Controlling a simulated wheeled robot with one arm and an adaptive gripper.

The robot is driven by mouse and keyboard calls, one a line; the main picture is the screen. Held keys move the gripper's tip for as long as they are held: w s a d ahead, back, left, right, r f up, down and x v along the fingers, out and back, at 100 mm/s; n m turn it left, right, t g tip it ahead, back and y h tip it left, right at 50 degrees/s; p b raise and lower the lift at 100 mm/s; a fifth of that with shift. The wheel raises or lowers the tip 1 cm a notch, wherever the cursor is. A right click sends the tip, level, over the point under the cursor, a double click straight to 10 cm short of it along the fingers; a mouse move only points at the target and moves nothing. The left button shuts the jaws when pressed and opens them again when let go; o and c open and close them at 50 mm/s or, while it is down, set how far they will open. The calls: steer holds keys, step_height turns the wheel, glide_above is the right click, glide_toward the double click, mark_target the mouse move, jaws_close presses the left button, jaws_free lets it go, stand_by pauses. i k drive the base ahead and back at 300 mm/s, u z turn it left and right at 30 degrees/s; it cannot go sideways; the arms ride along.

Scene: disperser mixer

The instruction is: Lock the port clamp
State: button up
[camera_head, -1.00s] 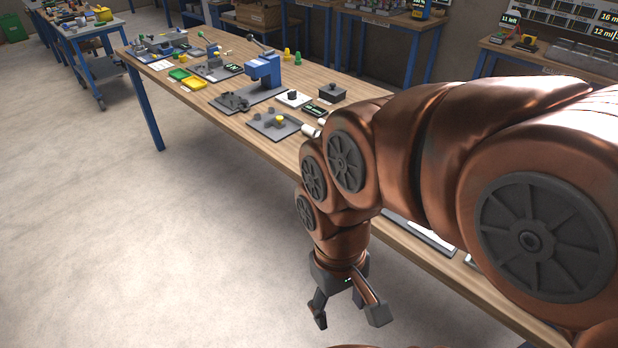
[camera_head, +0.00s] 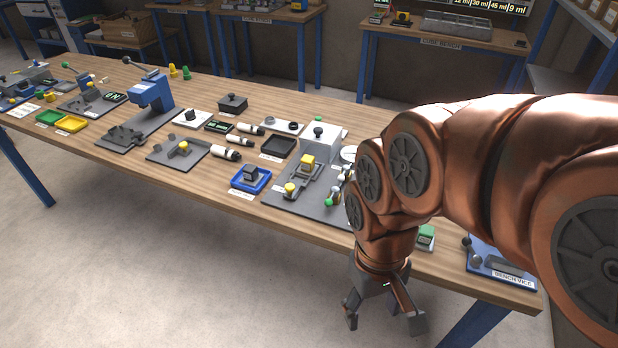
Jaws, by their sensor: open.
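A grey base plate (camera_head: 285,202) on the wooden bench carries a white box with a dark knob (camera_head: 320,140), a yellow block (camera_head: 307,160) and a yellow knob (camera_head: 290,188). A green-tipped lever (camera_head: 330,202) stands at its right side, partly hidden by my arm. I cannot tell for sure which part is the port clamp, or whether it is locked. My gripper (camera_head: 384,322) hangs pointing down in front of the bench's front edge, right of and nearer than this plate. Its fingers are spread, with nothing between them.
The wooden bench (camera_head: 215,105) bears a blue tray (camera_head: 250,178), a blue press (camera_head: 152,92), a black tray (camera_head: 278,145), several pale cylinders, and a bench vice (camera_head: 500,262) at right. Open floor (camera_head: 150,270) lies in front.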

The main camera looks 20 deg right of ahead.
mark_target(292, 188)
steer(key=u, duration=0.6)
steer(key=k, duration=0.3)
steer(key=u, duration=1.35)
steer(key=i, duration=0.55)
steer(key=u, duration=0.1)
